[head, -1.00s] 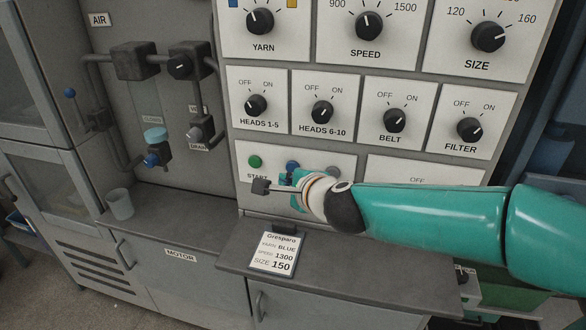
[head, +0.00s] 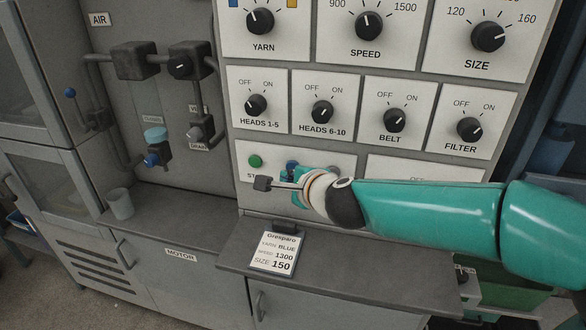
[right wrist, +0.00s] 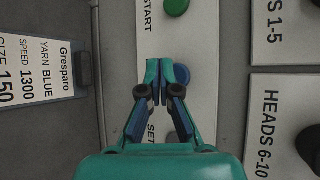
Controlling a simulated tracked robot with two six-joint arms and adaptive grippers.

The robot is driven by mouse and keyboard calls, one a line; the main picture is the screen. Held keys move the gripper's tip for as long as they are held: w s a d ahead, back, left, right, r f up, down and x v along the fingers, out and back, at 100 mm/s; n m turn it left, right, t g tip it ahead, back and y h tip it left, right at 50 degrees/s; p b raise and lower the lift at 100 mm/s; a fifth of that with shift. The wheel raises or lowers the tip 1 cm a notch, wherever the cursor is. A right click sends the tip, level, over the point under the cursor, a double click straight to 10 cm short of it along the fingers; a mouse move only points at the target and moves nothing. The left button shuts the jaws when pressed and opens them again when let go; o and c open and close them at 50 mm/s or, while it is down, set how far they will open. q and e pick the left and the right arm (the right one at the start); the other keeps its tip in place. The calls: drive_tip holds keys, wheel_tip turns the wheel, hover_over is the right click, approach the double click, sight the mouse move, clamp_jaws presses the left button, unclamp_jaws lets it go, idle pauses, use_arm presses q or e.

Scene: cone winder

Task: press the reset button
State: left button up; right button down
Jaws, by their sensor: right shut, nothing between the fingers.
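The button panel carries a green button (head: 254,161) over a START label, a blue button (head: 291,166) and a grey button. In the right wrist view the blue button (right wrist: 182,74) is beside my fingertips, and the grey button (right wrist: 172,137) is partly behind my fingers. A label ending in "SET" (right wrist: 151,133) is by the grey button; its beginning is hidden. My right gripper (right wrist: 160,68) is shut and empty in front of the panel, by the blue button; contact cannot be told. It also shows in the head view (head: 292,176). My left gripper is out of view.
Knobs for HEADS 1-5 (head: 256,104), HEADS 6-10 (head: 322,112), BELT (head: 394,120) and FILTER (head: 470,128) sit just above. A card (head: 274,253) stands on the ledge (head: 350,268) below. A cup (head: 120,204) and valves are to the left.

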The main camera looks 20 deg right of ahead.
drive_tip(key=shift+w+d, duration=0.1)
idle(0.6)
drive_tip(key=shift+w+d+r, duration=0.1)
drive_tip(key=shift+w+d, duration=0.05)
drive_tip(key=shift+w, duration=0.1)
drive_tip(key=shift+w+d, duration=0.25)
drive_tip(key=shift+w, duration=0.1)
idle(0.7)
idle(0.3)
drive_tip(key=shift+s+a, duration=0.5)
drive_tip(key=shift+s, duration=0.2)
drive_tip(key=s+a, duration=0.2)
drive_tip(key=s, duration=0.2)
drive_tip(key=shift+s+a, duration=0.1)
drive_tip(key=shift+a, duration=0.3)
idle(0.7)
